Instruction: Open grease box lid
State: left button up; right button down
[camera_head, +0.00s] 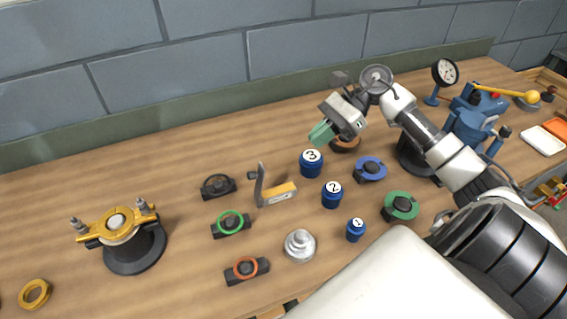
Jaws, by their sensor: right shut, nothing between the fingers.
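My right gripper (321,134) reaches in from the right and hangs above the far middle of the bench. Its greenish fingers are shut, with nothing between them. A low round brown item (345,146) sits just below and right of the fingers, partly hidden by the gripper. It may be the grease box, but I cannot make out a lid on it or tell whether it is open. My left gripper is not in view.
Blue cylinders numbered 3 (311,163), 2 (332,195) and 1 (355,230) stand before the gripper. A yellow-topped black casing (134,250) stands left; a dial gauge (432,98) and blue press (470,118) stand right. The far left of the wooden bench (60,185) is clear.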

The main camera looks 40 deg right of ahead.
jog(key=d+t, duration=0.1)
jog(key=d, duration=0.1)
jog(key=p, duration=0.6)
send_near(263, 172)
jog(key=a+f, duration=0.1)
jog(key=w+a+f, duration=0.1)
jog(key=f, duration=0.1)
jog(key=a+f, duration=0.1)
jog(key=shift+w+a+f, duration=0.25)
jog(key=shift+w+a, duration=0.25)
jog(key=shift+a, duration=0.4)
